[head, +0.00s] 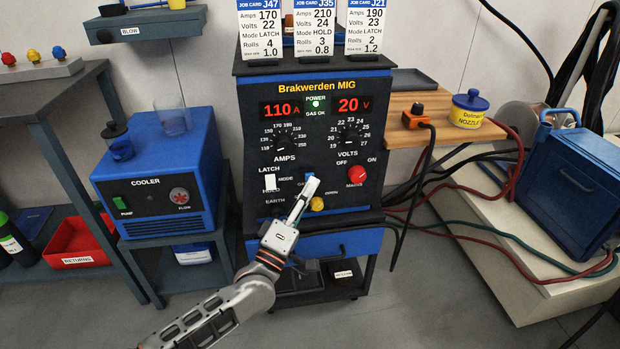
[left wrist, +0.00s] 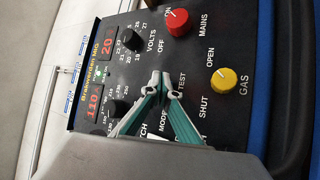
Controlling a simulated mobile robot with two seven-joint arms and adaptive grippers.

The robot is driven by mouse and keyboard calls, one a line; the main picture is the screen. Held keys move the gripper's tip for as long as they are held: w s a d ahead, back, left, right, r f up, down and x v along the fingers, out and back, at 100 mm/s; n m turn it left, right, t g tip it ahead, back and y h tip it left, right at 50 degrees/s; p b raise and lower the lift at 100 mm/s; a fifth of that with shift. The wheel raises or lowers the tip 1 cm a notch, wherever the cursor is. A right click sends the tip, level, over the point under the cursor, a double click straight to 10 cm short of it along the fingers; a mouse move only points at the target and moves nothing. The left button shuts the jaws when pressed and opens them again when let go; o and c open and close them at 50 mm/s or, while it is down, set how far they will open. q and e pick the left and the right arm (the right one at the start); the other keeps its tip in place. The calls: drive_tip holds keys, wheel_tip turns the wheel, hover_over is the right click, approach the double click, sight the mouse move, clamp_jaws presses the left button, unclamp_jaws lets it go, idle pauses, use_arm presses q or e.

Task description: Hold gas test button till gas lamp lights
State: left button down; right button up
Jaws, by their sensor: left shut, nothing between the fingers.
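The Brakwerden MIG welder (head: 383,90) faces me, with red displays reading 110 A and 20 V. A small green lamp (head: 316,104) glows between the POWER and GAS OK labels; I cannot tell which label it belongs to. My left gripper (head: 312,184) is shut and empty, its tips at the lower middle of the panel. A bit of the blue gas test button (head: 309,174) shows just beyond the tips. In the left wrist view the closed fingertips (left wrist: 165,80) are beside the TEST label and hide the button. I cannot tell whether they touch it. My right gripper is out of view.
A yellow gas knob (head: 317,204) sits just below the fingertips, and a red mains knob (head: 356,175) to their right. A white mode switch (head: 270,182) is to the left. The blue cooler (head: 150,165) stands left; cables (head: 450,225) run right. Job cards (head: 314,30) stand on top.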

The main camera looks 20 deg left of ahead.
use_arm(q)
drive_tip(key=shift+w+a, duration=0.3)
drive_tip(key=shift+w, duration=0.05)
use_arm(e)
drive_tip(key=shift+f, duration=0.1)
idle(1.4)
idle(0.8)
use_arm(q)
drive_tip(key=shift+s+d+p, duration=0.3)
drive_tip(key=shift+s+d, duration=0.25)
drive_tip(key=shift+s, duration=0.2)
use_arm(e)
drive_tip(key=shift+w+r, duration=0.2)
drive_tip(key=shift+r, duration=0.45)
use_arm(q)
drive_tip(key=shift+s+d, duration=0.1)
drive_tip(key=s+d, duration=0.1)
drive_tip(key=s+p, duration=0.1)
drive_tip(key=s+d, duration=0.1)
drive_tip(key=s, duration=0.1)
drive_tip(key=shift+d, duration=0.3)
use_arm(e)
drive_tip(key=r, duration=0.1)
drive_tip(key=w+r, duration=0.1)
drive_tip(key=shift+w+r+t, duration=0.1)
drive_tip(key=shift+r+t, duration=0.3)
